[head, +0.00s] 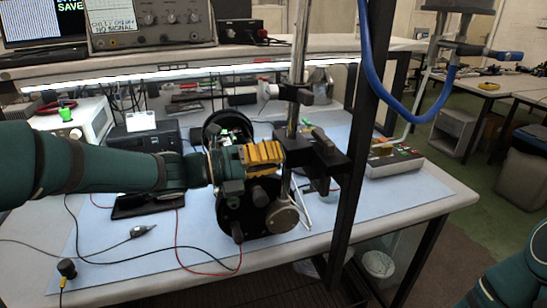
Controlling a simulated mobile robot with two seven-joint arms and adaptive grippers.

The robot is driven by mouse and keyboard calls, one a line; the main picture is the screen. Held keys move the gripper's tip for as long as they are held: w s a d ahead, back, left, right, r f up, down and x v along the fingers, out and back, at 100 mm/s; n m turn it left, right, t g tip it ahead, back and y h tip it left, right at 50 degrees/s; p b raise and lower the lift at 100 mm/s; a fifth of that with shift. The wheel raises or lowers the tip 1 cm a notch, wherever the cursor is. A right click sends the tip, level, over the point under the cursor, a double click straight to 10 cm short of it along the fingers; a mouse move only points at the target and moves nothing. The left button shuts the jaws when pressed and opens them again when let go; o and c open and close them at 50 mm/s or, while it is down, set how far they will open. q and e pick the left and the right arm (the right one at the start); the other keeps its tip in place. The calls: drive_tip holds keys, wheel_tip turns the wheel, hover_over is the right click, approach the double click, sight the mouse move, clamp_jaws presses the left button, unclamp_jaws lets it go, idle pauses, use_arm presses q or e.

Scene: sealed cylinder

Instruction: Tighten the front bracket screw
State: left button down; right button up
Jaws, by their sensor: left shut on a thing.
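My left gripper (232,168) reaches in from the left at the centre of the bench, against a black apparatus (236,212). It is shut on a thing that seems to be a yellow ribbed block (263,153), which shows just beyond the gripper. The contact is partly hidden by my wrist. Below it, the apparatus has dark knobs and a round grey disc (283,218). I cannot make out a bracket screw or a separate screwdriver. My right arm shows only as a teal link at the lower right; its gripper is out of view.
A black and metal post (297,60) and a dark upright frame leg (362,130) stand right of the apparatus. A control box (394,160) sits on the bench's right end. Thin cables cross the blue mat (130,262) in front. A blue hose hangs at the upper right.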

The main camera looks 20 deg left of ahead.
use_arm(q)
drive_tip(key=shift+f, duration=0.2)
drive_tip(key=c, duration=0.8)
unclamp_jaws()
drive_tip(key=shift+s+a+r, duration=0.1)
drive_tip(key=shift+o, duration=0.2)
drive_tip(key=v, duration=1.2)
